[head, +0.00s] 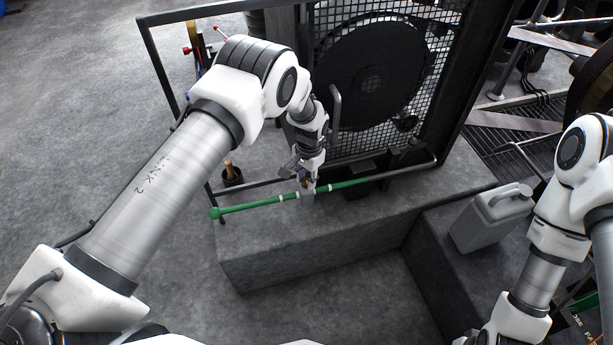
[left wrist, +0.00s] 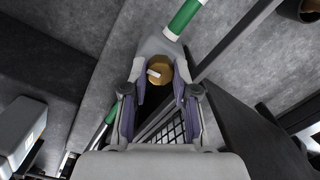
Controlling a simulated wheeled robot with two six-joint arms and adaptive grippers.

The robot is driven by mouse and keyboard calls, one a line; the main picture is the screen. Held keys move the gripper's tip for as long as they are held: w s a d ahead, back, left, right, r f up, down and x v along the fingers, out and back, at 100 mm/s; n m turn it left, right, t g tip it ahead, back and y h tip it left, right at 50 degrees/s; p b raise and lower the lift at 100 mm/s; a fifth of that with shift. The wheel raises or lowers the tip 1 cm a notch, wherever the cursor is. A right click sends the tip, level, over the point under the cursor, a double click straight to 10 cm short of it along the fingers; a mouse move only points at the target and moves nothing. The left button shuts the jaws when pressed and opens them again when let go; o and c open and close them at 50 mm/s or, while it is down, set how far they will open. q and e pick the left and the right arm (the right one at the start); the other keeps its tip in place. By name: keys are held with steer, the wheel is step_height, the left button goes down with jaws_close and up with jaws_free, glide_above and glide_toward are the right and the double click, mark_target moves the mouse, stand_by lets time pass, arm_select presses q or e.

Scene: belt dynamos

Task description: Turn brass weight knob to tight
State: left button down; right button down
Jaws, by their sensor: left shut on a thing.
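The brass weight knob (left wrist: 160,66) shows in the left wrist view as a round brass end with a pale mark on it. It sits at a grey block on a green bar with white bands (left wrist: 183,18). In the head view the green bar (head: 250,206) runs across in front of the caged wheel. My left gripper (head: 305,183) reaches down to the bar from above. Its two fingers (left wrist: 159,84) are shut on the knob, one on each side. In the head view the fingers hide most of the knob. My right gripper is out of view.
A black mesh guard (head: 436,62) with a dark wheel stands just behind the bar. A thin dark rail (head: 418,168) runs close by. A dark cup with a wooden handle (head: 231,178) stands left. A grey jug (head: 490,217) stands on the block at right.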

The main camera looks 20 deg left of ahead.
arm_select(q)
steer(key=shift+m, duration=0.6)
steer(key=c, duration=0.9)
jaws_free()
steer(key=r, duration=1.2)
steer(key=shift+w+d, duration=0.2)
steer(key=shift+d, duration=0.05)
